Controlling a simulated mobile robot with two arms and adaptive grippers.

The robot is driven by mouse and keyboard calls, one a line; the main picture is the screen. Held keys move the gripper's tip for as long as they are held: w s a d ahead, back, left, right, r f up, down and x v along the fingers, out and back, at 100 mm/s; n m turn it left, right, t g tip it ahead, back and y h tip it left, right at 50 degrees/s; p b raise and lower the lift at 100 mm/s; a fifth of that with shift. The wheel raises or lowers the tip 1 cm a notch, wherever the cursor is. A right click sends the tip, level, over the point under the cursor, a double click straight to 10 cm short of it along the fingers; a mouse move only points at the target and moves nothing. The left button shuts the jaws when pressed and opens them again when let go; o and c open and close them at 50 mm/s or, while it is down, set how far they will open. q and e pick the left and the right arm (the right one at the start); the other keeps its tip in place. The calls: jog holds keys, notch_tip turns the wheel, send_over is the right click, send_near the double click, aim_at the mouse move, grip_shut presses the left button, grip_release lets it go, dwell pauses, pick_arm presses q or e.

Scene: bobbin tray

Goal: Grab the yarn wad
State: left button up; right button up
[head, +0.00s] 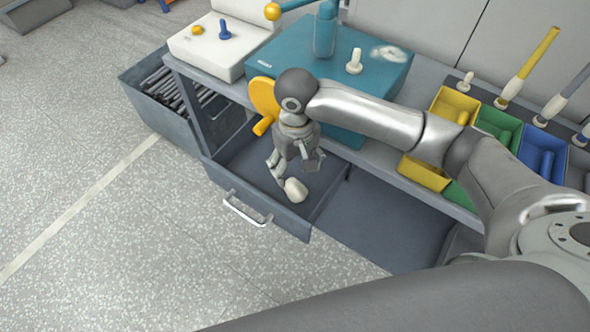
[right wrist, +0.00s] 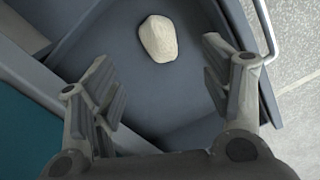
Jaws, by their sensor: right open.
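The yarn wad (head: 295,190) is a small cream lump lying on the floor of an open grey drawer (head: 306,226), near its front. It also shows in the right wrist view (right wrist: 158,38), beyond the fingertips and between their lines. My right gripper (head: 295,170) reaches down into the drawer, just above and behind the wad. Its two fingers are spread apart with nothing between them, as the right wrist view (right wrist: 161,80) shows. Whether a fingertip touches the wad is hard to tell in the head view. My left gripper is not in view.
The drawer's handle (head: 246,212) is at its front. A teal machine (head: 290,45) with a yellow handwheel (head: 263,98) stands on the bench above. A grey bin of dark rods (head: 150,110) stands left. Yellow, green and blue bins (head: 497,124) line the bench's right. The floor in front is clear.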

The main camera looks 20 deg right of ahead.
aim_at(296, 187)
jog(key=shift+w+d+f, duration=0.1)
jog(key=shift+w+f, duration=0.15)
jog(key=shift+f, duration=0.4)
jog(key=shift+w+d+f, duration=0.1)
jog(key=shift+w+f, duration=0.1)
jog(key=shift+f, duration=0.4)
jog(key=f, duration=0.2)
jog(key=shift+s+a+f, duration=0.2)
jog(key=shift+s+f, duration=0.1)
jog(key=shift+s, duration=0.1)
jog(key=shift+f, duration=0.35)
jog(key=f, duration=0.4)
jog(key=shift+w+d+f+b, duration=0.1)
jog(key=shift+w+f+b, duration=0.1)
jog(key=shift+b, duration=0.2)
jog(key=shift+f, duration=0.3)
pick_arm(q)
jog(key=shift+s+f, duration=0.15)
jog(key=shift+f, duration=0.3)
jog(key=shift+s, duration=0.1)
pick_arm(e)
jog(key=shift+c, duration=0.5)
